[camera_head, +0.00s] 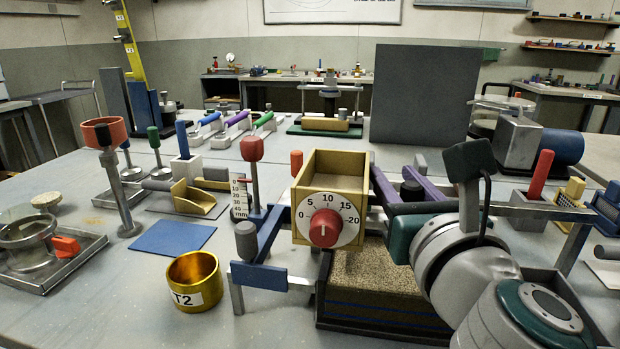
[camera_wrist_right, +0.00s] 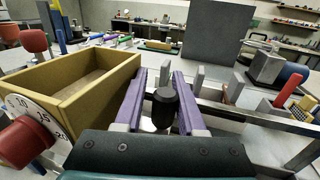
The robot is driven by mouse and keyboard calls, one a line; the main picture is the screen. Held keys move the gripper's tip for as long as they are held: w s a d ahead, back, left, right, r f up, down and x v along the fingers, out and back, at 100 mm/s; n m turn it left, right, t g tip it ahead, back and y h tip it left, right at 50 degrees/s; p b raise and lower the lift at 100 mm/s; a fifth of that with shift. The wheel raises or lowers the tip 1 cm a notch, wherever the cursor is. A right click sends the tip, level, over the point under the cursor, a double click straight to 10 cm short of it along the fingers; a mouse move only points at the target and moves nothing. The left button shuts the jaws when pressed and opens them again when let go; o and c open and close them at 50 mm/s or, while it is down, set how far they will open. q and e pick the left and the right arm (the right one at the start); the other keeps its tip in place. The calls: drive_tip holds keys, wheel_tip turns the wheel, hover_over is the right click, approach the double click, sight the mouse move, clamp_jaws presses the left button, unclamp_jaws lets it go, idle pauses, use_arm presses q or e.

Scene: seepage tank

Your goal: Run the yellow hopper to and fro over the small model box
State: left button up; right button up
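The yellow hopper (camera_head: 335,168), an open-topped box with sand inside, sits on a rail frame above the model box. Its front carries a white dial with a red knob (camera_head: 324,228). The hopper also shows at left in the wrist view (camera_wrist_right: 98,92). The small model box (camera_head: 375,318), dark-walled and filled with sand, stands below and partly hidden. My right gripper (camera_wrist_right: 162,78) has purple fingers, open, one on each side of a black knob (camera_wrist_right: 165,107) beside the hopper's right. A narrow gap shows; contact is not clear. My left gripper is not visible.
A gold T2 cup (camera_head: 196,282) and blue mat (camera_head: 173,237) lie left of the frame. A red-knobbed post (camera_head: 252,150) with a millimetre scale stands close to the hopper's left. A grey panel (camera_head: 425,95) rises behind. A red-handled holder (camera_head: 539,175) stands at right.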

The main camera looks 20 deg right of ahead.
drive_tip(key=b+v, duration=0.2)
drive_tip(key=v, duration=0.7)
drive_tip(key=shift+f, duration=0.1)
drive_tip(key=shift+s+a, duration=0.15)
drive_tip(key=shift+s, duration=0.3)
